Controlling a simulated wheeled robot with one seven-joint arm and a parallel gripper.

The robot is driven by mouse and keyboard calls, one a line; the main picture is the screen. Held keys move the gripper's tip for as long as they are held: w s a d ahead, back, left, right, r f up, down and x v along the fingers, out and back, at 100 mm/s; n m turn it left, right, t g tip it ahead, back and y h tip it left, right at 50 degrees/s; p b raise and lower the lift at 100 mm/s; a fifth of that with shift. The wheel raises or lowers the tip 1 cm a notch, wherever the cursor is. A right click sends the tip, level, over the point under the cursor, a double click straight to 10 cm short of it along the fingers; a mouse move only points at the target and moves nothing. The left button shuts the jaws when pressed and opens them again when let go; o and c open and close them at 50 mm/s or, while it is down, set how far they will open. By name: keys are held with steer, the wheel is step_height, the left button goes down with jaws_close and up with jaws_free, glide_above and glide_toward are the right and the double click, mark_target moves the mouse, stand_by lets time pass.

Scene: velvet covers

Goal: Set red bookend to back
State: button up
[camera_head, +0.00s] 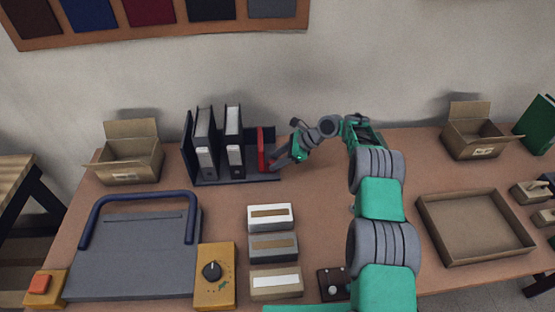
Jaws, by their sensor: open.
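The red bookend (261,150) stands upright at the right part of the dark rack (240,179), near the back of the table. Two binders, a left one (204,150) and a right one (234,150), stand in the rack to its left, with a gap between the right binder and the bookend. My gripper (277,160) is open at the right side of the bookend, reaching in from the right and pointing down-left. The fingertips are small and overlap the bookend's lower edge, so I cannot tell whether they touch it.
Open cardboard boxes stand at back left (131,162) and back right (473,139). A grey machine with a blue handle (132,255), an orange dial box (214,276) and several label boxes (272,246) are in front. A shallow tray (475,258) lies right of my arm.

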steer(key=b+v, duration=0.1)
steer(key=v, duration=0.6)
steer(key=shift+d+r, duration=0.3)
steer(key=shift+r, duration=0.05)
steer(key=s+d+r+n+t+h, duration=0.1)
steer(key=s+r+n+h, duration=0.1)
steer(key=s+r+n, duration=0.5)
steer(key=s+r+n+t+h, duration=0.2)
steer(key=s+r+n+h, duration=0.1)
steer(key=r, duration=0.9)
steer(key=s+d+f+n+h, duration=0.1)
steer(key=s+d+n, duration=0.3)
steer(key=s, duration=0.7)
steer(key=s+d+f+n+h, duration=0.1)
steer(key=s+d+n+h, duration=0.2)
steer(key=s, duration=0.9)
steer(key=shift+s+d+f+n, duration=0.3)
steer(key=shift+d+n, duration=0.3)
steer(key=shift+n, duration=0.5)
